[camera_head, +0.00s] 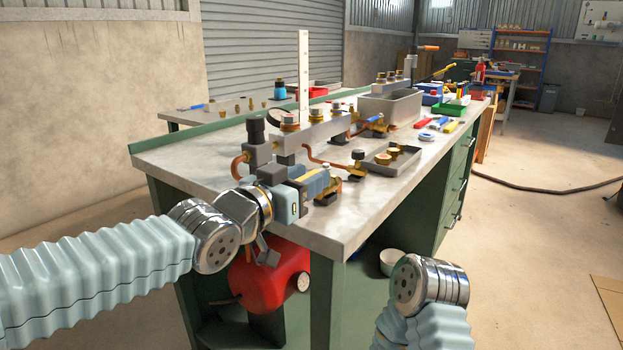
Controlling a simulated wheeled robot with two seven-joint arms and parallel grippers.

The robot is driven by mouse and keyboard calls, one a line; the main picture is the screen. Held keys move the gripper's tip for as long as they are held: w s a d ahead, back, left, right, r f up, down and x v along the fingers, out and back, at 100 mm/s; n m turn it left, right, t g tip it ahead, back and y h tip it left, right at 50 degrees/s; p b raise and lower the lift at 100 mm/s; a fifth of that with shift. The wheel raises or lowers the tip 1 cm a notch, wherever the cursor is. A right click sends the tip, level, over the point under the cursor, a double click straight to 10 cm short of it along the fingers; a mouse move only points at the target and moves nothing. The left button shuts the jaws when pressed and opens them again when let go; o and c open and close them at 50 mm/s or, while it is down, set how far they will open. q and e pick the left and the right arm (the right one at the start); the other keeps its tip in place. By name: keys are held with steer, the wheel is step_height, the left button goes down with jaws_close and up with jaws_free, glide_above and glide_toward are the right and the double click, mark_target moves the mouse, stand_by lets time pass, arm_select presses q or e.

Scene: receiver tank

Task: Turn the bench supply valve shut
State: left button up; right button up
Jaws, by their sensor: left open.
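My left gripper (313,187) is at the near left corner of the bench, at the end of my left arm. It is open, its fingers close to a brass valve fitting (352,171) on the pipework. A yellow strip, perhaps a lever, shows by the fingers, partly hidden. I cannot tell whether the fingers touch it. A blue-handled brass fitting (376,119) sits farther back. I cannot tell which one is the bench supply valve. The red receiver tank (270,277) is under the bench. My right arm shows at the lower right, but its gripper does not.
A grey manifold block (318,134) with brass fittings runs along the bench (270,108). A shallow grey tray (392,158) lies to the right, with a larger grey box (390,107) behind.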

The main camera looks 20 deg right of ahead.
arm_select(q)
steer(key=shift+x, duration=0.95)
steer(key=shift+c, duration=0.4)
jaws_close()
